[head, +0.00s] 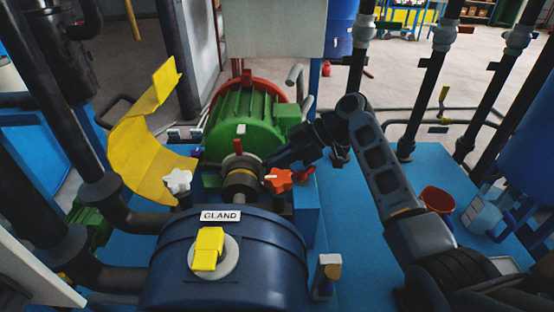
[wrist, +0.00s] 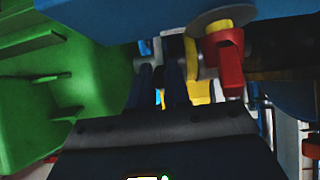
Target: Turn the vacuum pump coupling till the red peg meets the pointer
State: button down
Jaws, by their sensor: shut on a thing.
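The vacuum pump coupling (head: 240,184) is a dark ring with a tan band between the green motor (head: 245,118) and the blue pump body labelled GLAND (head: 225,262). A red peg (head: 237,147) stands up at the coupling's top. A small pale piece (head: 241,129) just above it may be the pointer; I cannot be sure. My gripper (head: 272,162) reaches in from the right to the coupling's upper right side. In the wrist view its two dark fingers (wrist: 161,88) are close together. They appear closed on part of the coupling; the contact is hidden.
An orange star knob (head: 278,180) is close below my gripper, and a white one (head: 178,181) is left of the coupling. A yellow curved guard (head: 145,130) stands open at left. Vertical dark pipes (head: 428,85) rise at right.

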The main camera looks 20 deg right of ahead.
jog(key=shift+s+d+f, duration=0.1)
jog(key=shift+f, duration=0.25)
jog(key=c, duration=1.3)
grip_release()
jog(key=shift+o, duration=1)
jog(key=shift+r, duration=0.1)
jog(key=v, duration=0.8)
jog(key=shift+r, duration=0.1)
